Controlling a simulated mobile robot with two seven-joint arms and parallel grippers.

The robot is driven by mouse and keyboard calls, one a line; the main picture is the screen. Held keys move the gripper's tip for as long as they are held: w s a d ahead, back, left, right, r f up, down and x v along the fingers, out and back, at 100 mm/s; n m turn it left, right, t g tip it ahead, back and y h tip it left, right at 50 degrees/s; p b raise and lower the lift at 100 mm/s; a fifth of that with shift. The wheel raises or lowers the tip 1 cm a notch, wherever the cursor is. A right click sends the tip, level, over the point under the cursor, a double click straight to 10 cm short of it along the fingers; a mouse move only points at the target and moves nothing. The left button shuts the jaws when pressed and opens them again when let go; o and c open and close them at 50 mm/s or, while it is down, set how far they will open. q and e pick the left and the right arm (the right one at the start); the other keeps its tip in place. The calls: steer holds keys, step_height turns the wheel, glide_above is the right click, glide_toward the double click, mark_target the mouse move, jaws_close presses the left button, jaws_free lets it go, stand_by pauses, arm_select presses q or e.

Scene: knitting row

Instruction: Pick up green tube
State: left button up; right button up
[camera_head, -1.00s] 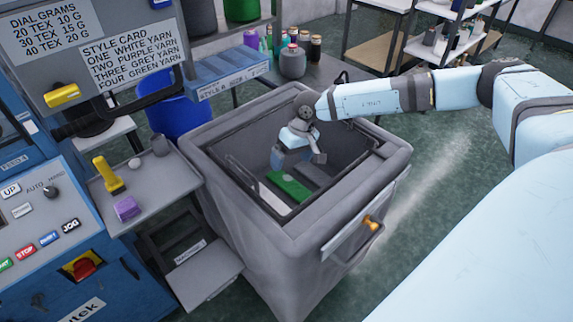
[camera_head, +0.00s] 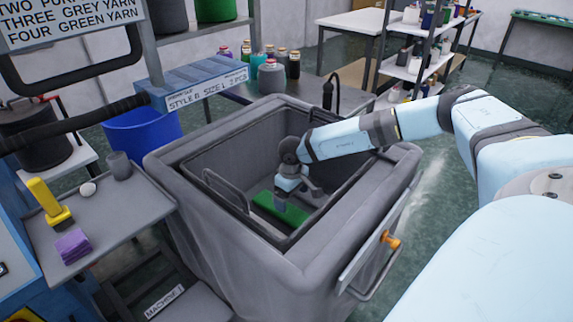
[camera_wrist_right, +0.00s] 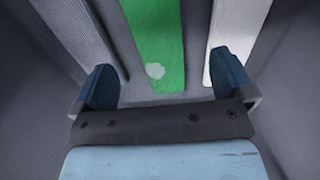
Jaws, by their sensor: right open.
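The green tube (camera_head: 281,208) lies flat in the grey bin (camera_head: 293,258), partly hidden by my right gripper in the head view. In the right wrist view the green tube (camera_wrist_right: 155,38) runs away from the gripper, with a pale patch near its close end. My right gripper (camera_head: 292,198) reaches down into the bin. In the right wrist view its two blue fingers (camera_wrist_right: 163,88) are spread apart, with the green tube's close end between and ahead of them. Nothing is held. My left gripper is not in view.
A grey knit tube (camera_wrist_right: 75,32) lies left of the green one and a white tube (camera_wrist_right: 233,38) right of it. The bin walls surround the gripper. A side tray (camera_head: 112,207) holds a purple piece (camera_head: 73,246) and a yellow tool (camera_head: 48,202).

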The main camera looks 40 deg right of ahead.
mark_target(292, 213)
step_height(292, 213, down, 3)
steer(key=shift+f, duration=0.1)
steer(key=f, duration=0.5)
steer(key=shift+w+d+f+b, duration=0.15)
steer(key=shift+w+d+b, duration=0.15)
steer(key=shift+b, duration=0.1)
steer(key=c, duration=0.9)
